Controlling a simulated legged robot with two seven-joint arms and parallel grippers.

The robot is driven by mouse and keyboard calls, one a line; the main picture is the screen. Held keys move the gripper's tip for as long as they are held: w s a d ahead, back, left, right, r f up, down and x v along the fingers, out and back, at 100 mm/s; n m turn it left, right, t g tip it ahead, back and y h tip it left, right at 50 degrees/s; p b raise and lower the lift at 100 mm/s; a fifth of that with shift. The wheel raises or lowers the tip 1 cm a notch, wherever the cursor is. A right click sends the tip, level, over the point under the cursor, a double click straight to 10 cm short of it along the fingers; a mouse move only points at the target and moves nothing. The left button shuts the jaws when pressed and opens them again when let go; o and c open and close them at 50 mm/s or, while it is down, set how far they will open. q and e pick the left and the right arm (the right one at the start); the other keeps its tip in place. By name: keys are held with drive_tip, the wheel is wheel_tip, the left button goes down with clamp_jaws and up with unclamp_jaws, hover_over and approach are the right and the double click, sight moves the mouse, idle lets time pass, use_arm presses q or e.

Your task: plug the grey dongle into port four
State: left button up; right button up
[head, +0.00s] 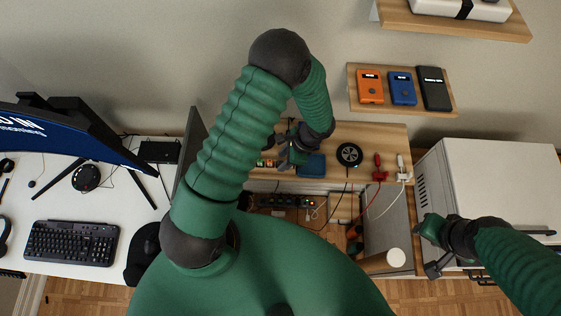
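My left gripper (283,152) is low over the wooden desk shelf (375,136), left of and close to a blue box (312,165). Its fingers are small and partly covered by my own forearm and wrist. I cannot tell whether they are apart or hold anything. I cannot make out the grey dongle or a numbered port four. Small coloured items (264,163) lie just left of the gripper. My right gripper (437,262) is at the right, beside the white cabinet; its finger state is unclear.
A black round device (349,154) and red (378,172) and white (402,172) cabled plugs stand right of the blue box. A dark power strip (285,201) lies below the shelf. The white cabinet (500,185) bounds the right; keyboard (72,243) and monitor (60,140) are left.

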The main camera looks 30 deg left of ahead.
use_arm(q)
drive_tip(key=shift+s+a+f, duration=0.1)
drive_tip(key=shift+a+f, duration=0.05)
drive_tip(key=shift+f, duration=0.6)
drive_tip(key=shift+a+f, duration=0.1)
drive_tip(key=shift+a, duration=0.1)
drive_tip(key=c, duration=0.7)
drive_tip(key=o, duration=0.7)
